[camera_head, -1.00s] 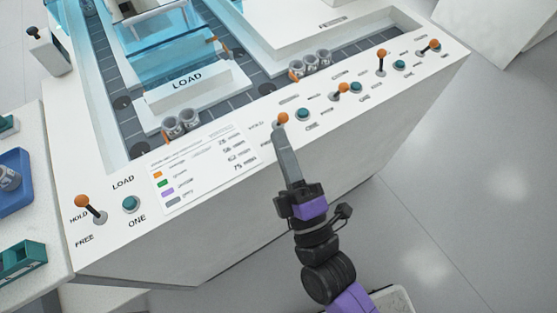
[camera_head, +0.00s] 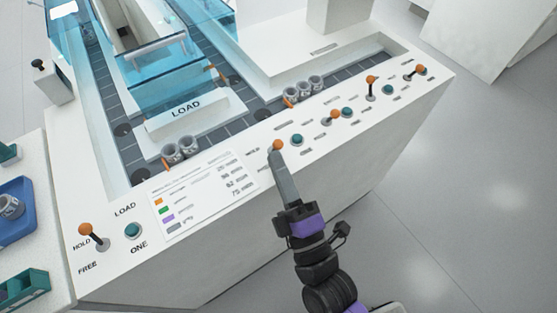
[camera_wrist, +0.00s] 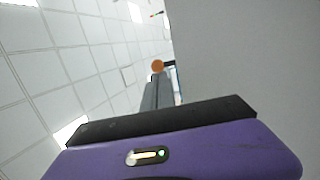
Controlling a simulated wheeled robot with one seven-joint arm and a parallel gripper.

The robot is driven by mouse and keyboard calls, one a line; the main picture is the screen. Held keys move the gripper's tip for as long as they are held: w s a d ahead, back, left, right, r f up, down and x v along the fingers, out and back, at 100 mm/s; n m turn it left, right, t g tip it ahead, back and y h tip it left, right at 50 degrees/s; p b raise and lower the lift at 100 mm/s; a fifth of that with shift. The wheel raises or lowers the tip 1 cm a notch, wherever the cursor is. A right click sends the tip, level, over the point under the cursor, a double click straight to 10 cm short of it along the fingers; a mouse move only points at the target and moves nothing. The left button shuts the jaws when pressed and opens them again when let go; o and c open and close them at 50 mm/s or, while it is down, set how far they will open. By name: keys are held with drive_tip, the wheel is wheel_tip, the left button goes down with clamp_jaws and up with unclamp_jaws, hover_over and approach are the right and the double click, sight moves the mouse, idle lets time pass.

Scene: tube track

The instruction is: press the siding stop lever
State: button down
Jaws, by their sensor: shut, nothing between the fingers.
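A row of orange-knobbed levers with teal buttons runs along the front panel (camera_head: 215,245). My gripper (camera_head: 279,155) is shut and empty, its fingertips at or just in front of one orange lever knob (camera_head: 277,145). In the wrist view the fingertips (camera_wrist: 158,80) point at this orange knob (camera_wrist: 158,66). I cannot tell whether they touch. The labels around this lever are too small or covered to read, so I cannot tell which lever is the siding stop. The lever's stem is hidden behind my fingers.
A hold/free lever (camera_head: 86,229) and a teal button (camera_head: 132,230) stand at the panel's left. More levers (camera_head: 371,80) stand to the right. A blue tray (camera_head: 14,200) is at the left. Floor in front is clear.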

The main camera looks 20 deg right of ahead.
sight(272, 150)
drive_tip(key=shift+r+p, duration=0.3)
drive_tip(key=shift+p, duration=0.4)
drive_tip(key=g+p, duration=0.1)
drive_tip(key=p, duration=0.2)
drive_tip(key=r+g+p, duration=0.1)
drive_tip(key=p, duration=0.3)
drive_tip(key=shift+w+r, duration=0.2)
drive_tip(key=shift+w, duration=0.15)
drive_tip(key=g+p, duration=0.1)
drive_tip(key=p, duration=0.4)
drive_tip(key=w+r+n+g+p, duration=0.1)
drive_tip(key=g+p, duration=0.1)
drive_tip(key=p, duration=0.4)
drive_tip(key=shift+w+a+g+h, duration=0.2)
drive_tip(key=shift+g+h, duration=0.1)
drive_tip(key=shift+f, duration=0.5)
drive_tip(key=s+r+b, duration=0.1)
drive_tip(key=s, duration=0.6)
drive_tip(key=shift+s+d, duration=0.3)
drive_tip(key=shift+s, duration=0.05)
drive_tip(key=shift+r, duration=0.1)
